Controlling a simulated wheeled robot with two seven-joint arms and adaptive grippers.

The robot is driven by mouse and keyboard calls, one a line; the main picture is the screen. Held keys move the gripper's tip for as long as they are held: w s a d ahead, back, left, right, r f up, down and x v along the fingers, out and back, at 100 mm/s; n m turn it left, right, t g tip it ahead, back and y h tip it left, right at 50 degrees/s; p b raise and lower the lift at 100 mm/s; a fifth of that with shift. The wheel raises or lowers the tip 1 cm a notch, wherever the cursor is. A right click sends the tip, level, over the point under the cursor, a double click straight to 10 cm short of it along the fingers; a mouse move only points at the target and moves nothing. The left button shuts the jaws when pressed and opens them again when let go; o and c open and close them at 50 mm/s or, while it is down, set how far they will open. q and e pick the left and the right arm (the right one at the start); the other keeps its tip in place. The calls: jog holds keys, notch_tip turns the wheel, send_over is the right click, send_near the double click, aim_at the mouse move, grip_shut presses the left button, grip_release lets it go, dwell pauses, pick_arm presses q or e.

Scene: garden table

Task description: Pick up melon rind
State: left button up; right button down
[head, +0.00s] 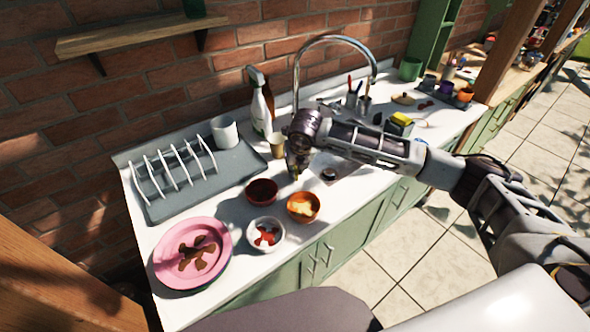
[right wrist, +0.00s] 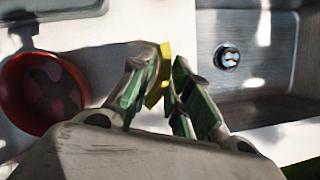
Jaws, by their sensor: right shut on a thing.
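The melon rind (right wrist: 165,66) shows in the right wrist view as a thin yellow piece between my fingers. My right gripper (right wrist: 164,98) is shut on it, with the piece sticking up beyond the fingertips. In the head view my right gripper (head: 295,170) points down over the counter, between the tan cup and the sink; the rind is too small to make out there. My left gripper is not in view.
A dark red bowl (head: 262,181), an orange bowl (head: 291,215) and a white bowl (head: 252,243) stand close by. A pink plate (head: 165,262) holds brown scraps. A tan cup (head: 277,150), spray bottle (head: 260,112), dish rack (head: 158,212) and tap (head: 296,82) stand behind.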

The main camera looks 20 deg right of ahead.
aim_at(295, 168)
notch_tip(295, 168, up, 7)
jog(key=shift+r+b, duration=0.1)
jog(key=shift+b, duration=0.35)
jog(key=shift+r, duration=0.85)
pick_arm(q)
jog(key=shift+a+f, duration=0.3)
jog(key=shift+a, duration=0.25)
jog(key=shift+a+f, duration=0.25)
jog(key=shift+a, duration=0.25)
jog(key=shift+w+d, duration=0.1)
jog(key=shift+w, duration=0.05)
